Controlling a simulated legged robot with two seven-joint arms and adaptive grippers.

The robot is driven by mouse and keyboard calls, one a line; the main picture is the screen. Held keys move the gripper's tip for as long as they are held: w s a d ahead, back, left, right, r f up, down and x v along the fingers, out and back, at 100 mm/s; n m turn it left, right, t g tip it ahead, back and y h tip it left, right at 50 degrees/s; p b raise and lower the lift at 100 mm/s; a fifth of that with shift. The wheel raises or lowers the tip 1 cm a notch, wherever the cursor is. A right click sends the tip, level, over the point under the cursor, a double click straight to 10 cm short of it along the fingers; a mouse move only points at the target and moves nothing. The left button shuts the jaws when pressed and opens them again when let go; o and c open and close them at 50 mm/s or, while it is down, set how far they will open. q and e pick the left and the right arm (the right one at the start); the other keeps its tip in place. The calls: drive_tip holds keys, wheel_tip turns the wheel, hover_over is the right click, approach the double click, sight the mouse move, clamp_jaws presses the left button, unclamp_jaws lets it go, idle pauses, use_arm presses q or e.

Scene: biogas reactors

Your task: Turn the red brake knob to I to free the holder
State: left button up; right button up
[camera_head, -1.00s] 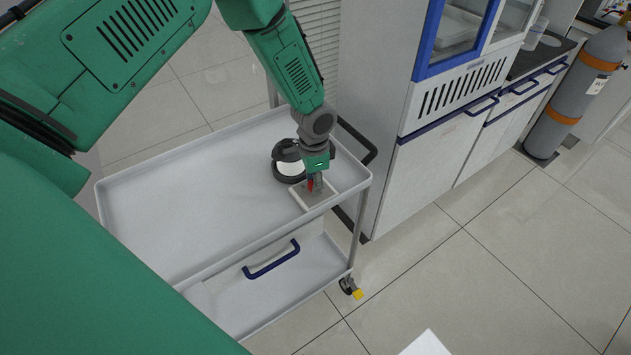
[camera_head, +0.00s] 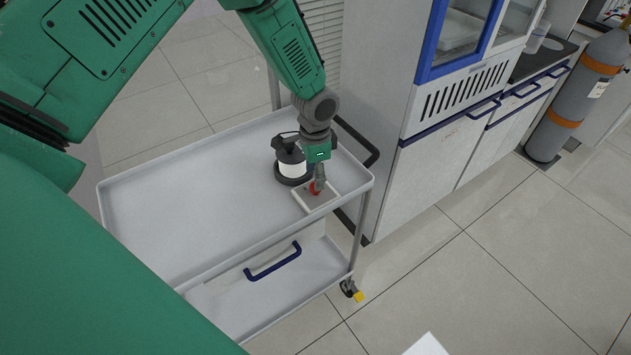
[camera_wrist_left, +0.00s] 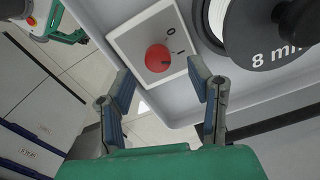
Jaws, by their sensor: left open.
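The red brake knob (camera_head: 315,188) sits on a pale square plate (camera_head: 329,199) at the right end of the cart's top. In the left wrist view the round knob (camera_wrist_left: 158,58) shows whole, with a small dark mark at its right side. The plate (camera_wrist_left: 130,41) bears a 0 and an I near its right edge. The holder (camera_head: 292,168), black with a white middle, stands beside the plate; its "8 mm" label shows in the wrist view (camera_wrist_left: 240,30). My left gripper (camera_head: 319,187) is open at the knob, its fingers apart and not closed on it. My right gripper is out of view.
The grey cart (camera_head: 190,195) has a raised rim and a wide bare top to the left. A black cart handle (camera_head: 360,142) and a white cabinet (camera_head: 385,130) stand close on the right.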

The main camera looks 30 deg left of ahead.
use_arm(q)
wheel_tip(320, 180, up, 8)
drive_tip(key=shift+r, duration=0.15)
drive_tip(key=shift+a, duration=0.1)
idle(0.4)
drive_tip(key=shift+s, duration=0.1)
